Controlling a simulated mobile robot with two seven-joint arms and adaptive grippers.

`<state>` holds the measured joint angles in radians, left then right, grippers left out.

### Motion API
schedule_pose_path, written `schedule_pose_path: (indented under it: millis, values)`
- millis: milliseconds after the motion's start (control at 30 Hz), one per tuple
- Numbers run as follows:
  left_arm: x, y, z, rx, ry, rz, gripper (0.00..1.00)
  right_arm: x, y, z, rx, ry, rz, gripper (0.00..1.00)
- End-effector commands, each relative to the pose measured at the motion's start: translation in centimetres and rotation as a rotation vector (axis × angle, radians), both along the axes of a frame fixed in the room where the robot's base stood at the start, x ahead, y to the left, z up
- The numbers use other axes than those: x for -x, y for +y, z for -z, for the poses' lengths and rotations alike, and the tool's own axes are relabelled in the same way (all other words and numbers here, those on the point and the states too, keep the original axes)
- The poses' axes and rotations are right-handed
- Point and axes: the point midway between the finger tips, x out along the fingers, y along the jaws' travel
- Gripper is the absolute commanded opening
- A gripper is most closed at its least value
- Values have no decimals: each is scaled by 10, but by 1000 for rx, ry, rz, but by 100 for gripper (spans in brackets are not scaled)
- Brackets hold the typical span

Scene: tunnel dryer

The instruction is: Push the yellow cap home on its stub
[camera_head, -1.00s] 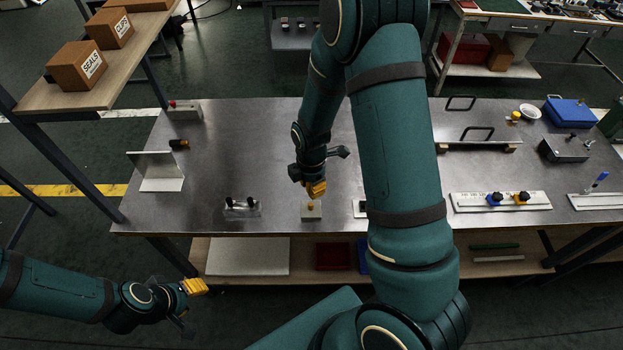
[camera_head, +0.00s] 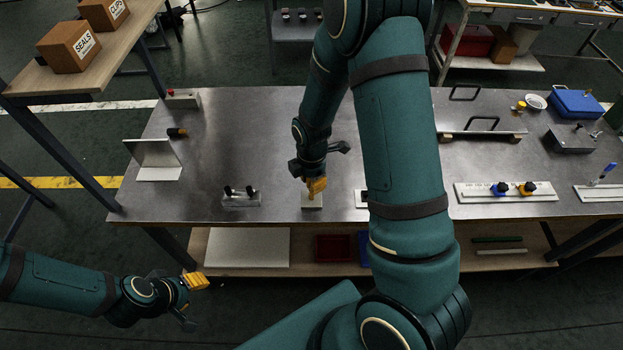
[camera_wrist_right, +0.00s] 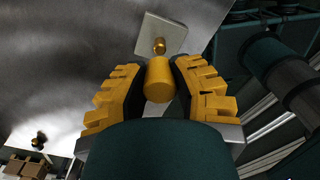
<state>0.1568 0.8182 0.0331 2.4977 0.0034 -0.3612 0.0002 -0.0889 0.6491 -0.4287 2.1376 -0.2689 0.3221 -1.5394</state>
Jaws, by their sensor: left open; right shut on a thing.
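The yellow cap (camera_wrist_right: 158,80) is a short cylinder between the fingers of my right gripper (camera_wrist_right: 160,84), which is shut on it. The brass-coloured stub (camera_wrist_right: 159,46) stands on a pale square block (camera_wrist_right: 160,34), just beyond the cap in the right wrist view. The cap and stub look close, but I cannot tell if they touch. In the head view my right gripper (camera_head: 317,188) is right over the block (camera_head: 312,202) near the table's front edge, hiding the stub. My left gripper (camera_head: 196,282) is open and empty, in front of the table.
A clear fixture with dark knobs (camera_head: 240,197) stands left of the block. An angled metal plate (camera_head: 155,160) stands at left. The steel tabletop (camera_head: 240,130) behind is mostly clear.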

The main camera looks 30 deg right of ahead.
Motion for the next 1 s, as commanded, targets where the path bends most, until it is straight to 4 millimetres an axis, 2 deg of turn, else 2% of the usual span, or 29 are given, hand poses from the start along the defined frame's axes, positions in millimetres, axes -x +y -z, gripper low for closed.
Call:
schedule_pose_path:
  millis: [100,300,1000]
  values:
    - [0,-1,14,-2,1,1,42,0,0,15,0,0,-1,0]
    - [-1,-1,25,-4,0,-1,42,0,0,27,0,-1,-2,0]
    - [-1,-1,28,-5,1,-1,42,0,0,28,0,-1,0,0]
